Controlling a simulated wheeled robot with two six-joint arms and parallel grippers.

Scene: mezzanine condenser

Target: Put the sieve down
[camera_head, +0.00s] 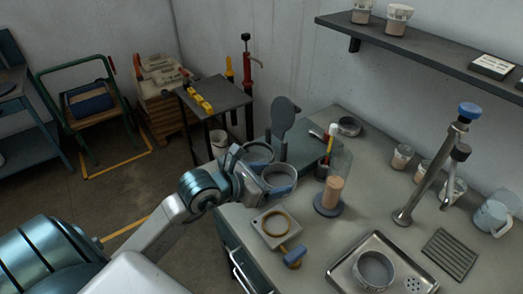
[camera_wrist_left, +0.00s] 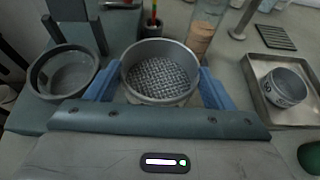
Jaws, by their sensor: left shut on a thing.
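The sieve (camera_head: 281,180) is a round metal ring. In the left wrist view the sieve (camera_wrist_left: 160,74) shows a woven mesh floor and looks roughly level. My left gripper (camera_head: 268,186) is shut on it, with the blue fingers of the gripper (camera_wrist_left: 158,90) on opposite sides of its wall. The held sieve is over the left part of the grey worktop, and its underside is hidden. A similar round metal pan (camera_wrist_left: 65,72) stands beside it on a teal base. My right gripper does not show.
A clear cylinder with brown contents (camera_head: 333,190) stands right of the sieve. A brass-ringed block (camera_head: 272,229) lies in front. A metal tray (camera_head: 342,273) holds a metal cup (camera_head: 374,268). A ribbed mat (camera_head: 450,253) and metal post (camera_head: 430,180) are further right.

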